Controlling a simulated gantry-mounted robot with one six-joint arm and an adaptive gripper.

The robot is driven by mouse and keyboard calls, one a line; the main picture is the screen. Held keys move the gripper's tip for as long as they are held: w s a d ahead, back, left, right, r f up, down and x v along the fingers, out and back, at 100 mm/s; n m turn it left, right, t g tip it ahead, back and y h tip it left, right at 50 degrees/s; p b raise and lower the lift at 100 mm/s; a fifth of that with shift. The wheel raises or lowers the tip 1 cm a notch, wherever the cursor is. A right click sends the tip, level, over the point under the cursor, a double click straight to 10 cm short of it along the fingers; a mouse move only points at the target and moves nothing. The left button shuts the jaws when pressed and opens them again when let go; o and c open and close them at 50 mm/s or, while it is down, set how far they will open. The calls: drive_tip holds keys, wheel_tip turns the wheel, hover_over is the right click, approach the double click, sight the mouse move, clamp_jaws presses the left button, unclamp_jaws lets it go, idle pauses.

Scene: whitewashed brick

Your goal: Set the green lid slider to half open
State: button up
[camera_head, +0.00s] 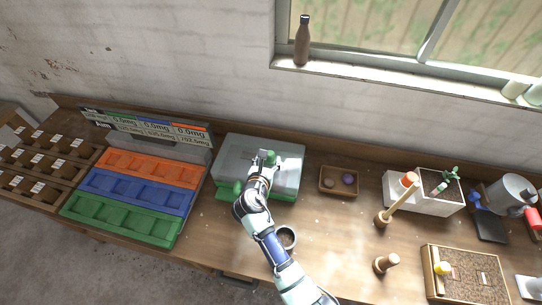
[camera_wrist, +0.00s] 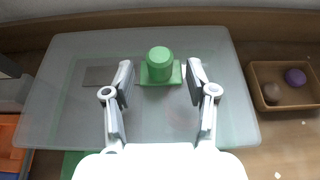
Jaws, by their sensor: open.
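The green lid slider (camera_wrist: 160,66) is a round green knob on a flat green base. It stands on the translucent grey lid (camera_wrist: 70,115) of a box, and in the head view the knob (camera_head: 267,157) shows just beyond my gripper's fingers. My gripper (camera_wrist: 160,80) is open, with one finger on each side of the knob. Gaps show between both fingers and the knob, so they look apart from it. In the head view my gripper (camera_head: 262,172) is over the box's lid (camera_head: 288,152), and my arm hides part of the box's front.
A small wooden tray (camera_head: 326,190) with two round things is right of the box. Orange, blue and green bins (camera_head: 124,234) are to the left. A cup (camera_head: 295,238) stands close beside my arm. A white planter box (camera_head: 430,206) stands further right.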

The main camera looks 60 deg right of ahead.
sight(269, 157)
drive_tip(key=x, duration=0.4)
drive_tip(key=shift+d+f+b, duration=0.15)
drive_tip(key=shift+d+b, duration=0.1)
drive_tip(key=shift+b, duration=0.15)
clamp_jaws()
